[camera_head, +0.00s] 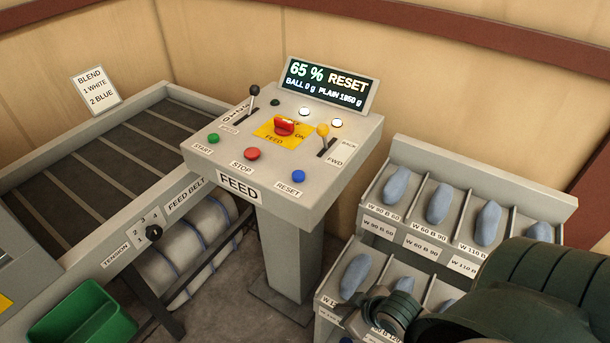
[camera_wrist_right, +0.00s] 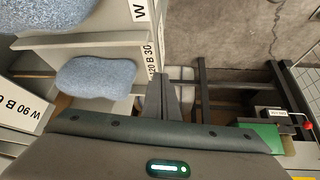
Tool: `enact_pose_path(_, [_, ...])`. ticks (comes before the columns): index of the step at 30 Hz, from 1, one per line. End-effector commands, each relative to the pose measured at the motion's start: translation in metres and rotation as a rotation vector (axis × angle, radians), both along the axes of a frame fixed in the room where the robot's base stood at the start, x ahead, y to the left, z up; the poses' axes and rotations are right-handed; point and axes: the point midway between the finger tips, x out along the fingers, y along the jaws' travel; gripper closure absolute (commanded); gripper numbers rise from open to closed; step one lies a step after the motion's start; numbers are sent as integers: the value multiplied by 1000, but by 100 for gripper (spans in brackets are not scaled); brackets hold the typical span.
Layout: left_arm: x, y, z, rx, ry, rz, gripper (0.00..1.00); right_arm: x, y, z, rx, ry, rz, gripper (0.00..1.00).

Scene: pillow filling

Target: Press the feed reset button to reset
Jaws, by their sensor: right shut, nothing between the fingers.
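The blue RESET button (camera_head: 298,176) sits at the front right of the grey feed console (camera_head: 330,165), above its RESET label. The display (camera_head: 327,86) behind it reads 65 % RESET, BALL 0 g, PLAIN 1050 g. My right gripper (camera_wrist_right: 166,85) is shut and empty in the right wrist view. In the head view, my right arm comes in at the lower right, well below and to the right of the button, in front of the packet rack; the fingertips are hard to make out there. Nothing touches the button. My left gripper is not in view.
The console also carries a green START button (camera_head: 213,138), a red STOP button (camera_head: 252,154), a red knob (camera_head: 285,126) and two levers. A rack (camera_head: 480,180) of blue packets stands at the right. The feed belt (camera_head: 100,160) and a green bin (camera_head: 85,315) are left.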

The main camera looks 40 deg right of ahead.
Motion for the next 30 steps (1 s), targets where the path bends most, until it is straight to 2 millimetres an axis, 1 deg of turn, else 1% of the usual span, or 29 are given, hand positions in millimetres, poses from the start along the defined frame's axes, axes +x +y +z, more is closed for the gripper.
enact_pose_path(1, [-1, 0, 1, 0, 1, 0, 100, 3, -7, 7, -1, -17, 4, 100])
enact_pose_path(8, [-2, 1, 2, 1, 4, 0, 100, 22, -35, 39, 16, -113, 20, 100])
enact_pose_path(11, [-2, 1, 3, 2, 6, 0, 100, 34, -49, 61, 28, -172, 30, 100])
enact_pose_path(14, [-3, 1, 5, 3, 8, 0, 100, 49, -65, 90, 43, -244, 47, 100])
enact_pose_path(17, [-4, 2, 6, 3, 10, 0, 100, 67, -80, 128, 64, -332, 69, 100])
enact_pose_path(18, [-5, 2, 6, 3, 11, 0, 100, 74, -85, 144, 76, -366, 79, 100])
enact_pose_path(20, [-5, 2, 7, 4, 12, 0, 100, 85, -91, 169, 94, -420, 96, 100])
enact_pose_path(21, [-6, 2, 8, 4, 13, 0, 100, 92, -94, 187, 106, -455, 107, 100])
enact_pose_path(27, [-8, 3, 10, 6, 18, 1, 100, 121, -99, 270, 176, -615, 163, 100])
enact_pose_path(30, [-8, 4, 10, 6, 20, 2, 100, 131, -97, 302, 207, -673, 186, 100])
